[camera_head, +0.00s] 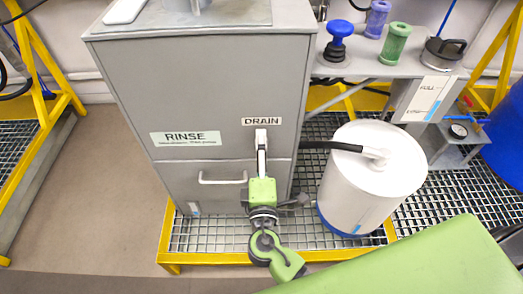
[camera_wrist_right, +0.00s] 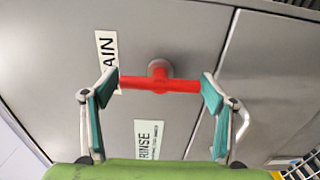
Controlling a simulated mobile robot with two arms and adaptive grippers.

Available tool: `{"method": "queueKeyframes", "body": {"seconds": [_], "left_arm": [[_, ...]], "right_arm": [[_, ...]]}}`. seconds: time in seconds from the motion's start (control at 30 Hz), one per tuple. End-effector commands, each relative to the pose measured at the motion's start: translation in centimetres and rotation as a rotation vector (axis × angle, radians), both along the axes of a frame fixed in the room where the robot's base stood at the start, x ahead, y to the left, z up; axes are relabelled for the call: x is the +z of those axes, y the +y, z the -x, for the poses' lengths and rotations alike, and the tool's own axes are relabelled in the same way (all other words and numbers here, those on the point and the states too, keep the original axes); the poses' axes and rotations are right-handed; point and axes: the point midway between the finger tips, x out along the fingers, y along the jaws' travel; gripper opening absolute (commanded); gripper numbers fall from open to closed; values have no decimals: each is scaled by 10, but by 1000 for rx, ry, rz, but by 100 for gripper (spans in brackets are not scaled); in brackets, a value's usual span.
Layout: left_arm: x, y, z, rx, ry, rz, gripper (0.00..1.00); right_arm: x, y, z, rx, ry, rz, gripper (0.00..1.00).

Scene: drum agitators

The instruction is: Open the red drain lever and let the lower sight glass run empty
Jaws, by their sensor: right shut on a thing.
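The red drain lever (camera_wrist_right: 180,86) shows in the right wrist view as a T-shaped bar on a round grey stem, on a grey metal front. It runs straight across the picture. My right gripper (camera_wrist_right: 160,90) has its green pads at the two ends of the bar and is shut on it. In the head view this gripper (camera_head: 262,140) is against the grey cabinet just below the DRAIN label (camera_head: 262,121) and hides the lever. I cannot make out the lower sight glass for certain. My left gripper is not in view.
The grey cabinet (camera_head: 225,80) bears a RINSE label (camera_head: 185,138) and a handle (camera_head: 222,181). A white drum (camera_head: 360,185) with a black hose (camera_head: 333,146) stands close to the right. Floor at the left is clear.

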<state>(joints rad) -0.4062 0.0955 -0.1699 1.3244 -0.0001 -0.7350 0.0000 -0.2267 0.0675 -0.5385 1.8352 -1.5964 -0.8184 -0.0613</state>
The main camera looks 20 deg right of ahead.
Motion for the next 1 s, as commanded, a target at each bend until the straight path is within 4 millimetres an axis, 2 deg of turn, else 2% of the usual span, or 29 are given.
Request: {"method": "queueKeyframes", "body": {"seconds": [0.27,0.3,0.33,0.77,0.87,1.0], "left_arm": [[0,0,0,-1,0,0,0],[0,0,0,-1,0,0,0],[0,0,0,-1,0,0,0],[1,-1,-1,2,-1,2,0],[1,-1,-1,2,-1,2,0],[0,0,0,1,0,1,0]], "right_arm": [[0,0,0,2,1,8,56],[0,0,0,2,1,8,88],[0,0,0,2,1,8,94],[-1,2,5,1,2,4,94],[-2,6,18,3,4,3,94],[-2,14,46,4,5,4,94]]}}
